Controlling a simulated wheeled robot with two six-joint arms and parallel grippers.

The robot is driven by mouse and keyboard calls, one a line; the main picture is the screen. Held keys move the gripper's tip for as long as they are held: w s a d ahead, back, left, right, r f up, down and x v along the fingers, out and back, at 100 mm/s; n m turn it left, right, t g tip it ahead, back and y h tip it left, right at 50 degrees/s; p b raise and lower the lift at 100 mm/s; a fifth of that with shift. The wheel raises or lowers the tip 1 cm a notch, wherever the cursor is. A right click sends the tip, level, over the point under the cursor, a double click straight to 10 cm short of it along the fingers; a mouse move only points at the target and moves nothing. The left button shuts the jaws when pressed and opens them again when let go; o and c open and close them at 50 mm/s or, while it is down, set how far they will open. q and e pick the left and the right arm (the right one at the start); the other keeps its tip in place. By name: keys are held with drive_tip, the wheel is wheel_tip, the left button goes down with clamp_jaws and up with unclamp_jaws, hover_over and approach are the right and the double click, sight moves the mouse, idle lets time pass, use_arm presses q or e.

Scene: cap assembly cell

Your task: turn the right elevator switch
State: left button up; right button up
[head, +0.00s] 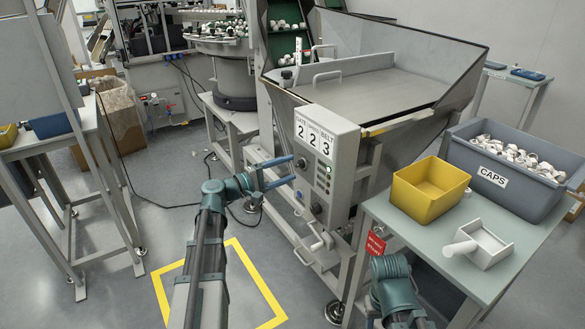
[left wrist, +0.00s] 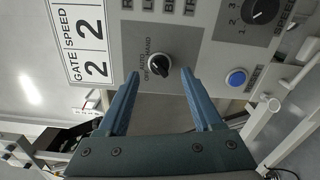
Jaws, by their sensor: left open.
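A black selector switch (left wrist: 159,65) with a white mark sits on the grey control panel, with OFF, AUTO and HAND lettering beside it. It also shows on the panel's left part in the head view (head: 301,163). No elevator label is readable, so I cannot tell whether it is the right elevator switch. My left gripper (head: 293,168) is open and empty, its fingers pointing at the panel. In the left wrist view the left gripper (left wrist: 160,84) has its fingertips on either side of the switch; contact cannot be told. My right gripper is out of view.
The control box (head: 345,150) bears number cards. A speed knob (left wrist: 260,10) and a blue button (left wrist: 236,78) are near the switch. The table at right holds a yellow bin (head: 428,190), a caps crate (head: 515,190) and a scoop (head: 482,246).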

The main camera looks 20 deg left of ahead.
use_arm(q)
drive_tip(key=v, duration=1.1)
drive_tip(key=shift+s, duration=0.1)
drive_tip(key=s+d+f+m+g+y, duration=0.1)
drive_tip(key=s+d+f+m+g, duration=0.15)
drive_tip(key=d+f, duration=0.4)
drive_tip(key=s+d+f+m+g, duration=0.1)
drive_tip(key=d+f+m+g, duration=0.25)
drive_tip(key=d, duration=0.55)
drive_tip(key=s+d+f+m+g+y, duration=0.1)
drive_tip(key=s+d+f+m+g, duration=0.1)
drive_tip(key=d+f+g, duration=0.35)
drive_tip(key=s+d+f+m+g+y, duration=0.2)
drive_tip(key=s+d+f+m+y, duration=0.15)
drive_tip(key=s+y, duration=0.2)
drive_tip(key=s+d+f+m+g+y, duration=0.1)
drive_tip(key=s+d+f+m+y, duration=0.3)
drive_tip(key=s, duration=0.3)
wheel_tip(320, 180, up, 30)
drive_tip(key=p, duration=2.8)
drive_tip(key=shift+s+d+m+y+p, duration=0.15)
drive_tip(key=shift+m+y+p, duration=0.15)
drive_tip(key=shift+m+y, duration=0.05)
drive_tip(key=shift+f, duration=0.15)
